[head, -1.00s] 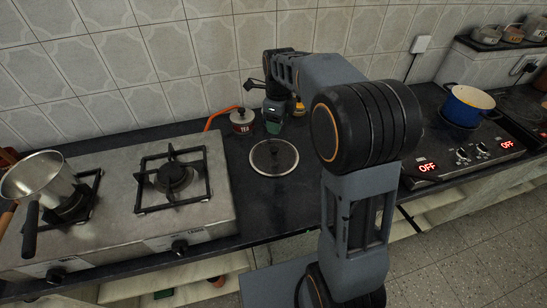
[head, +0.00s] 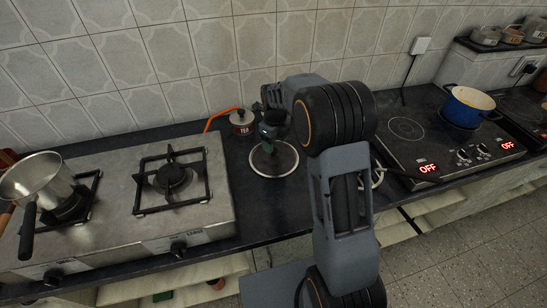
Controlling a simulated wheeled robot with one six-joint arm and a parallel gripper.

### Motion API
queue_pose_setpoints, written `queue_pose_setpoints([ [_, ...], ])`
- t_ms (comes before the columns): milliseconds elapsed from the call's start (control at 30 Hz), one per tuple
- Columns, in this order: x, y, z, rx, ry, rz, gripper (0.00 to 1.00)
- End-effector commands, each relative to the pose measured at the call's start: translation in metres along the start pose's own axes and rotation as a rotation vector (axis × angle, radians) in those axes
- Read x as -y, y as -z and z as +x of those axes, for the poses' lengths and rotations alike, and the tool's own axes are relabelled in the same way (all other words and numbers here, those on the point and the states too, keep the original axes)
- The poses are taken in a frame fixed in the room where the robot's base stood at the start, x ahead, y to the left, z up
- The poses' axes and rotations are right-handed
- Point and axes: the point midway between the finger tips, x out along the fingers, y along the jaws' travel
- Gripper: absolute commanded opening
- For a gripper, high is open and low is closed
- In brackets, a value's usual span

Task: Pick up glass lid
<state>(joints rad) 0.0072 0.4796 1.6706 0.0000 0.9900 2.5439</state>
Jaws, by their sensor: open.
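The glass lid (head: 268,165) lies flat on the dark countertop, between the gas stove and the electric hob. It is round and see-through with a light rim. My gripper (head: 268,146) is above the back part of the lid and points down at it. The fingers are dark and small in the head view, and they hide the lid's middle and knob. I cannot tell whether the fingertips touch the lid. The gripper is open, and the lid still rests on the counter.
The gas stove (head: 222,205) with a steel saucepan (head: 38,180) is on the left. A blue pot (head: 468,108) stands on the electric hob (head: 420,150) at right. The tiled wall is close behind.

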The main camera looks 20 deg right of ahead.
Motion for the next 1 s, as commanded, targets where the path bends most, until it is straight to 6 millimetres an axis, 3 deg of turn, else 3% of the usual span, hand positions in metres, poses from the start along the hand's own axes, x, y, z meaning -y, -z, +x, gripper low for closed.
queue_pose_setpoints([
  [300, -0.001, -0.001, 0.041, -0.003, -0.002, 0.0, 0.62],
  [667, 0.0, -0.002, 0.049, -0.001, -0.001, 0.0, 0.62],
  [1000, 0.0, -0.002, 0.048, -0.001, -0.001, 0.0, 0.31],
])
